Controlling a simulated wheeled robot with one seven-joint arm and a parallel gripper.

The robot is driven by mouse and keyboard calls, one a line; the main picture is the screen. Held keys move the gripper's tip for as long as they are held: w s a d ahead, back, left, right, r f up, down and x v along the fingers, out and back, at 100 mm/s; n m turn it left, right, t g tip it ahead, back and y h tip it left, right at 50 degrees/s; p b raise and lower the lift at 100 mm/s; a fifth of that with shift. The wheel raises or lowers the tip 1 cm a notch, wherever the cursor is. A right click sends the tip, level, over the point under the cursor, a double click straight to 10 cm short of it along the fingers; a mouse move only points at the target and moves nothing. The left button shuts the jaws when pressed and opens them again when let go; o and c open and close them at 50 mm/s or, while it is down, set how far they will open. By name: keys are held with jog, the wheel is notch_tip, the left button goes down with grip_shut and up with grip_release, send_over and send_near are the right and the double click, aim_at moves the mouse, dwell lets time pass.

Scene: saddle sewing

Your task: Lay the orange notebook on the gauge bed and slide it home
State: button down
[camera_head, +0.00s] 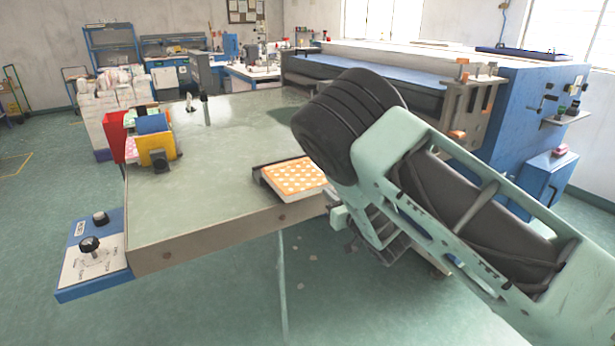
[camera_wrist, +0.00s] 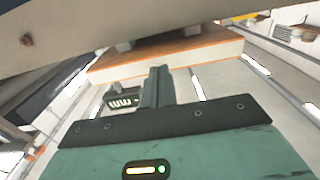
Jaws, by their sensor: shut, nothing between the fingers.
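The orange notebook (camera_head: 295,176) with white dots lies flat near the table's front edge, and its pale page edge shows in the wrist view (camera_wrist: 170,66). A dark raised edge, apparently part of the gauge bed (camera_head: 279,162), runs along its back and left; how closely they touch is unclear. My gripper (camera_head: 338,212) is beside the notebook's near right corner at the table edge. In the wrist view its fingers (camera_wrist: 158,72) are together and empty, pointing at the notebook's side. I cannot tell whether they touch it. My arm hides the area right of the notebook.
The table (camera_head: 215,200) is clear left of the notebook. Red and yellow bins (camera_head: 158,148) stand at its left edge, above a blue control box (camera_head: 92,252). A large blue machine (camera_head: 535,110) stands behind my arm on the right.

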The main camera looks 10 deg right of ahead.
jog(key=shift+x, duration=1)
dwell(0.4)
jog(key=v, duration=0.6)
jog(key=shift+b, duration=0.45)
